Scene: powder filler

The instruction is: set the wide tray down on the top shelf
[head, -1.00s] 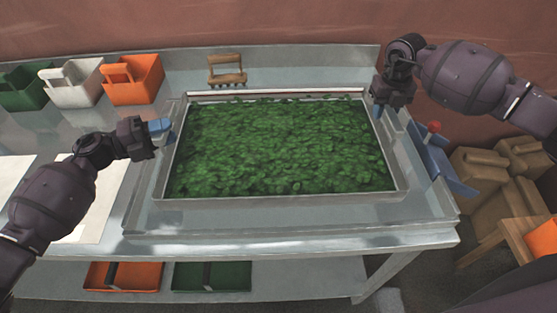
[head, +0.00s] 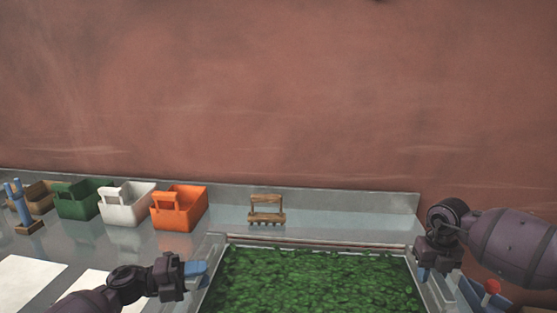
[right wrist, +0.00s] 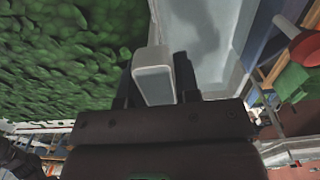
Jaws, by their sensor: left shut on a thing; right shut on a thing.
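The wide tray (head: 330,246) is filled with green leaves and shows at the bottom of the head view, its near part cut off. My right gripper (head: 426,270) is at the right side. In the right wrist view its fingers close on a grey block-like handle (right wrist: 153,75) beside the leaves (right wrist: 60,60). I cannot tell whether the tray rests on the bench or hangs just above it. No top shelf can be made out.
On the bench behind stand an orange bin (head: 180,212), a white bin (head: 127,208), a green bin (head: 76,203) and a small wooden rack (head: 267,212). A red knob (head: 492,286) is near my right arm. The wall (head: 280,90) behind is bare.

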